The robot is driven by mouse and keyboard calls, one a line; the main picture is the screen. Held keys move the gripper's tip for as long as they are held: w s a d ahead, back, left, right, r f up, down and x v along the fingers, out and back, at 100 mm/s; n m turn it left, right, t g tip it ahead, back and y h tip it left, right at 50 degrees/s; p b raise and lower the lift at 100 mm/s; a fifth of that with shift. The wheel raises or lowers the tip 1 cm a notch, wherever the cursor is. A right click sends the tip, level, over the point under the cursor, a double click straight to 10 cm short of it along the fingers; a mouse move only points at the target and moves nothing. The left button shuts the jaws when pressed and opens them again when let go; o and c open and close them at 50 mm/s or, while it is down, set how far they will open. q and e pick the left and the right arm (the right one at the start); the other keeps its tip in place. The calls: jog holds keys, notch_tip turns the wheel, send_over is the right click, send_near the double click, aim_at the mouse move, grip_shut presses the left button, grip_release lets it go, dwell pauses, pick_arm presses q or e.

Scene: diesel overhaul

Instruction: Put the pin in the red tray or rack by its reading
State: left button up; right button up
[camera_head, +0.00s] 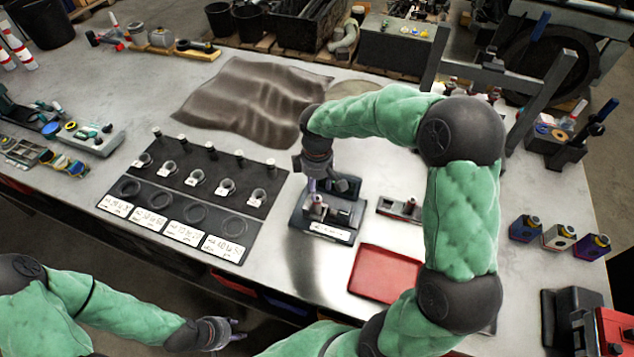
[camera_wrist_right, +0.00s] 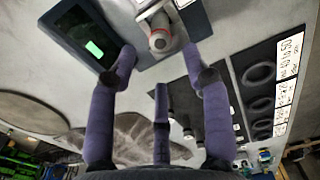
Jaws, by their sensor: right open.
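The pin (camera_wrist_right: 159,38) appears as a short grey cylinder with a thin red ring, on a gauge in the right wrist view. The gauge (camera_head: 331,226) is a dark block with a white label and a small screen (camera_wrist_right: 92,45), lit green; the reading is not legible. My right gripper (camera_head: 312,188) (camera_wrist_right: 163,70) is open above the gauge, its fingers apart around the pin's area; contact cannot be seen. The red tray (camera_head: 386,274) is empty, right of the gauge. The black rack (camera_head: 150,190) has several upright posts, rings and labelled slots. My left gripper (camera_head: 238,331) is open and empty, low in front of the table.
A small grey block (camera_head: 399,208) lies right of the gauge. A brown cloth (camera_head: 250,105) lies behind the rack. My right arm covers part of the table's right middle. Bare table lies between gauge and tray.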

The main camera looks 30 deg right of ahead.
aim_at(317, 198)
notch_tip(317, 198, down, 6)
jog(key=b, duration=0.3)
jog(key=shift+r+b, duration=0.2)
jog(key=shift+b, duration=0.1)
jog(key=shift+f+b, duration=0.35)
jog(key=shift+f, duration=0.45)
grip_shut()
jog(key=shift+r, duration=0.15)
jog(key=shift+r+p, duration=2.65)
jog(key=shift+r, duration=0.6)
